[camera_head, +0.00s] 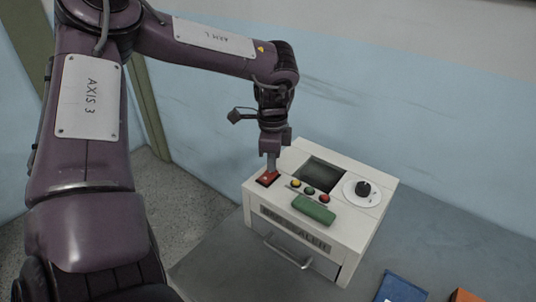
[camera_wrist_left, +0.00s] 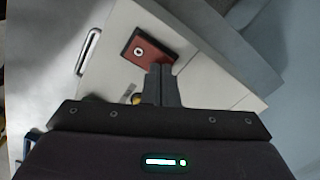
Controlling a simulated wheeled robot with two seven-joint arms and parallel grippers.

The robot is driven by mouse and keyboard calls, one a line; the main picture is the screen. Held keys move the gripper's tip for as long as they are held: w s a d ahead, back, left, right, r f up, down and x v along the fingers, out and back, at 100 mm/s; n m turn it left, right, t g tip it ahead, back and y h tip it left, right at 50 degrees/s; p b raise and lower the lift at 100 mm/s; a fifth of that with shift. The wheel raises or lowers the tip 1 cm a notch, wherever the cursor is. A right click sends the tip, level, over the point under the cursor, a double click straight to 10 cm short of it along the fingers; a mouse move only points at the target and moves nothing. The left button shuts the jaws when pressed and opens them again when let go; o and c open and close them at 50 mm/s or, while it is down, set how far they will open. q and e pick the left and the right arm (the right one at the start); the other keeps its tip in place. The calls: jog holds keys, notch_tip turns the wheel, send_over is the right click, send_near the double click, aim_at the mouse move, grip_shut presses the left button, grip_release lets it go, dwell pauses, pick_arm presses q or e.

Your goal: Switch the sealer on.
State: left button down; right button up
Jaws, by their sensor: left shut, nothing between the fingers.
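The sealer (camera_head: 262,218) is a white box on a grey table, with a lettered plate and a handle on its front. A red rocker switch (camera_head: 267,178) in a dark frame sits at the left end of its top. The switch also shows in the left wrist view (camera_wrist_left: 149,50), with a small light ring mark on it. My left gripper (camera_head: 271,167) is shut and empty, pointing down, its fingertips at the switch. In the left wrist view the shut fingertips (camera_wrist_left: 160,70) overlap the switch's near edge; I cannot tell whether they touch. My right gripper is not in view.
The sealer's top also has small yellow, green and red buttons, a green bar (camera_head: 313,208), a dark window (camera_head: 321,174) and a black knob (camera_head: 363,188). A blue item (camera_head: 401,288) and an orange item (camera_head: 465,296) lie at the front right. The table's right is clear.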

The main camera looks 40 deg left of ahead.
pick_arm(q)
jog(key=shift+f, duration=0.35)
jog(key=shift+r, duration=0.2)
jog(key=shift+r+p, duration=1.9)
jog(key=shift+r, duration=1.5)
jog(key=shift+f, duration=0.1)
